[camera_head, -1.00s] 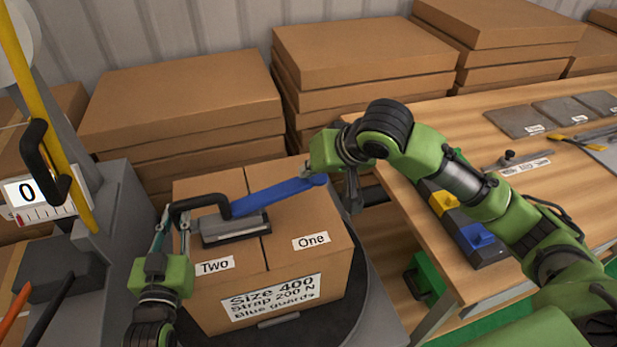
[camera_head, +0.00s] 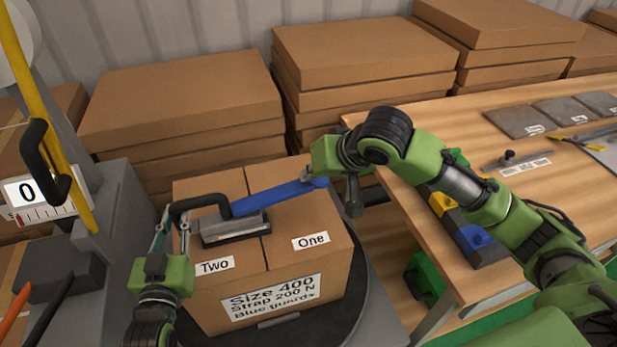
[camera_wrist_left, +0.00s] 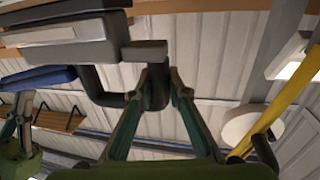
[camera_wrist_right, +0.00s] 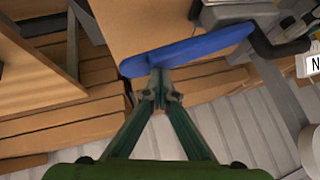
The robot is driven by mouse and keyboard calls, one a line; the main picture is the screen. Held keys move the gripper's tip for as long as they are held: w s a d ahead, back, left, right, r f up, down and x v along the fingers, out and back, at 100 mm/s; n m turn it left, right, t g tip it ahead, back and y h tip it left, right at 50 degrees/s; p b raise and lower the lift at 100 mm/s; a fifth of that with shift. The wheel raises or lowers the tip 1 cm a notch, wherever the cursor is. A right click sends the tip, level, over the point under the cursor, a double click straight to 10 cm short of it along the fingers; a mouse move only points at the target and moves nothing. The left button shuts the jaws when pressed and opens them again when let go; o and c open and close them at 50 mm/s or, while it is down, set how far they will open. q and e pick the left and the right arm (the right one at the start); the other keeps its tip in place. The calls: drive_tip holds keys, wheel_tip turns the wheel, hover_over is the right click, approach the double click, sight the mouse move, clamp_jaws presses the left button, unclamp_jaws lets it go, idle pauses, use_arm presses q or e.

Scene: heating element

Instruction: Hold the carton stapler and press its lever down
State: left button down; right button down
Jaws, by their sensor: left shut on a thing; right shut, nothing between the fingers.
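The carton stapler stands on top of the closed carton (camera_head: 300,260), across its centre seam, with a grey body (camera_head: 236,228), a black handle (camera_head: 200,202) and a blue lever (camera_head: 275,195). My left gripper (camera_head: 178,222) is shut on the black handle at its left side; the left wrist view (camera_wrist_left: 158,90) shows the fingers around the handle. My right gripper (camera_head: 335,185) is shut and empty by the lever's free right end. In the right wrist view its closed fingertips (camera_wrist_right: 158,95) sit close to the blue lever (camera_wrist_right: 190,50); I cannot tell whether they touch. The lever is slightly raised toward its right end.
The carton stands on a dark round turntable (camera_head: 365,310). Stacks of flat cartons (camera_head: 180,95) stand behind. A grey machine with a yellow bar (camera_head: 45,110) stands at left.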

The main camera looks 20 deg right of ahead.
drive_tip(key=shift+d+f, duration=0.25)
drive_tip(key=shift+f, duration=0.45)
drive_tip(key=shift+d+f, duration=0.2)
drive_tip(key=shift+f, duration=0.5)
idle(1.1)
drive_tip(key=shift+r, duration=0.1)
drive_tip(key=shift+a+r, duration=0.2)
drive_tip(key=shift+r, duration=0.6)
drive_tip(key=shift+a+r, duration=0.25)
drive_tip(key=shift+r, duration=0.55)
drive_tip(key=shift+a+r, duration=0.2)
drive_tip(key=shift+r, duration=0.6)
drive_tip(key=shift+a+r, duration=0.25)
drive_tip(key=shift+r, duration=0.65)
drive_tip(key=shift+a+r, duration=0.2)
drive_tip(key=shift+r, duration=0.65)
drive_tip(key=shift+a+r, duration=0.15)
drive_tip(key=shift+r, duration=0.55)
drive_tip(key=s+d+r+n+g+h, duration=0.1)
drive_tip(key=s+d+r+g+h, duration=0.2)
drive_tip(key=r, duration=0.4)
drive_tip(key=shift+d+r+g, duration=0.3)
drive_tip(key=shift+r+g, duration=0.1)
drive_tip(key=shift+g, duration=0.1)
